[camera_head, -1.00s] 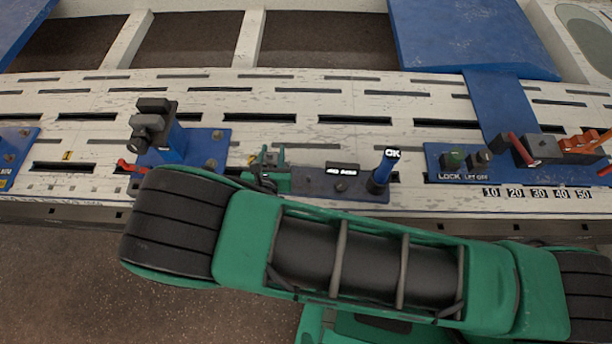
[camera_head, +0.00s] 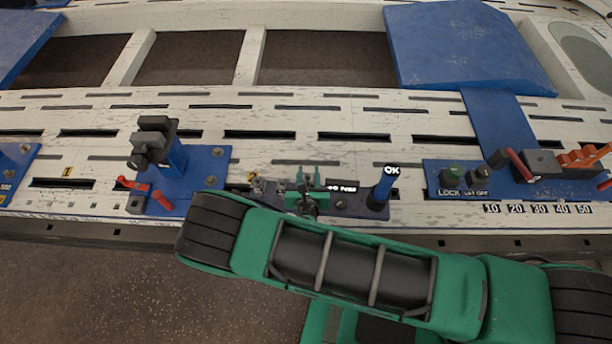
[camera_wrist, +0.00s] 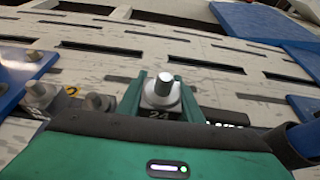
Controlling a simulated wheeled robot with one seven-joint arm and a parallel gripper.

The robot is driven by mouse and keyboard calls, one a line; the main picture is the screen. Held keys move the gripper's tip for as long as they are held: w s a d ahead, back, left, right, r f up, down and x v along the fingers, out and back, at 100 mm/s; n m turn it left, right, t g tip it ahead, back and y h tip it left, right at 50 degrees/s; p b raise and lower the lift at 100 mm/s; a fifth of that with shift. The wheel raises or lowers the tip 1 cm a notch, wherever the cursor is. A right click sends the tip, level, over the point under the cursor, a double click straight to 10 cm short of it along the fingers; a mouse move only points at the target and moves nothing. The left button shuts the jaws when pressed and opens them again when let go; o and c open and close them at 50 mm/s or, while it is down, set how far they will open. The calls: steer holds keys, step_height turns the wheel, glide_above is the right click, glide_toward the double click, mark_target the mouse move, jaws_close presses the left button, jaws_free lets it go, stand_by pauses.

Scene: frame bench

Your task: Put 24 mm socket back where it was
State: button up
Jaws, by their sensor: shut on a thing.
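My gripper (camera_wrist: 162,98) has two green fingers shut on the 24 mm socket (camera_wrist: 162,91), a silver round piece with a wider lower rim. The digits 24 show on a dark face just below it, between the fingers. In the head view my gripper (camera_head: 305,190) is over the left part of the dark grey strip (camera_head: 345,203); the socket is too small to make out there. I cannot tell whether the socket's underside touches anything.
Left are a blue bracket with a dark clamp (camera_head: 155,140) and a red lever (camera_head: 148,190). Grey round pieces (camera_wrist: 38,93) lie left in the wrist view. A blue LOCK panel (camera_head: 435,180) is farther right.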

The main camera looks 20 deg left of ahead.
steer(key=shift+f, duration=1.2)
steer(key=shift+f, duration=0.6)
steer(key=o, duration=1.2)
steer(key=shift+a+r, duration=0.1)
steer(key=shift+r, duration=0.2)
steer(key=v, duration=1.2)
steer(key=shift+r, duration=0.25)
